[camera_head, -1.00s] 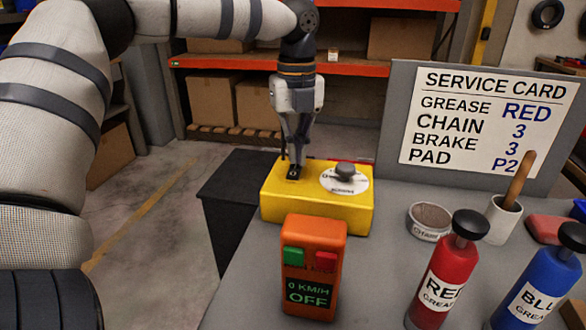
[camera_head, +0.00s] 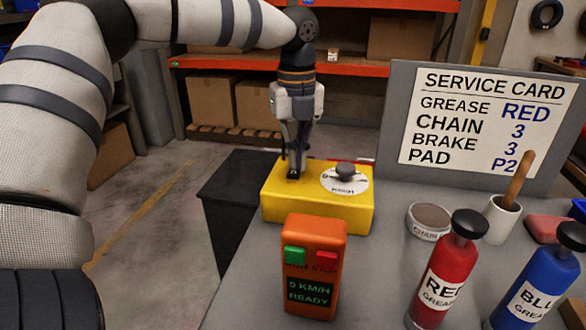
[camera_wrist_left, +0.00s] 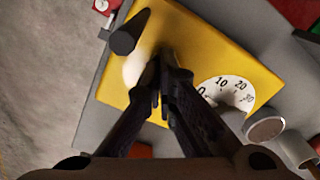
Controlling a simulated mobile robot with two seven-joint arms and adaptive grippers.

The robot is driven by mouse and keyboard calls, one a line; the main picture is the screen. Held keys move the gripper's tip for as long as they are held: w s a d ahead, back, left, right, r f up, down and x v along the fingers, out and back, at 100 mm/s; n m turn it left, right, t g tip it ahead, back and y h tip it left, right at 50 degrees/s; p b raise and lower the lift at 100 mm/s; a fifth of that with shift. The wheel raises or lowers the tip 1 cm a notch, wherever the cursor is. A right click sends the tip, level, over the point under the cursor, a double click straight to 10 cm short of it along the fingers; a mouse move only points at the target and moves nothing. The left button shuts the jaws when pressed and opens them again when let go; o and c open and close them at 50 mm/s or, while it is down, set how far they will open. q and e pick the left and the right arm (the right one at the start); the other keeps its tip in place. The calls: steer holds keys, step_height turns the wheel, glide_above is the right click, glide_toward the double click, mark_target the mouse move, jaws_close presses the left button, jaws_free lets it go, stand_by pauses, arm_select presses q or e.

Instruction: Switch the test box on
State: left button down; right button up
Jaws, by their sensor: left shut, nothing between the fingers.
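The yellow test box (camera_head: 318,212) sits on the grey bench, with a white dial (camera_head: 357,186) and dark knob (camera_head: 345,171) on its right top. In the left wrist view the shut fingers (camera_wrist_left: 163,88) are over the yellow top (camera_wrist_left: 190,50), near a numbered dial (camera_wrist_left: 224,92). The orange unit (camera_head: 312,255) in front has green and red buttons; its screen (camera_head: 309,291) reads 0 KM/H READY.
A red grease bottle (camera_head: 443,275), a blue one (camera_head: 540,290), a chain tin (camera_head: 429,221) and a white cup (camera_head: 502,218) stand to the right. A service card (camera_head: 487,120) stands behind. A black stand (camera_head: 232,195) is left of the bench.

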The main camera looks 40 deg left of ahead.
arm_select(q)
steer(key=shift+r+p, duration=0.35)
steer(key=shift+r, duration=3)
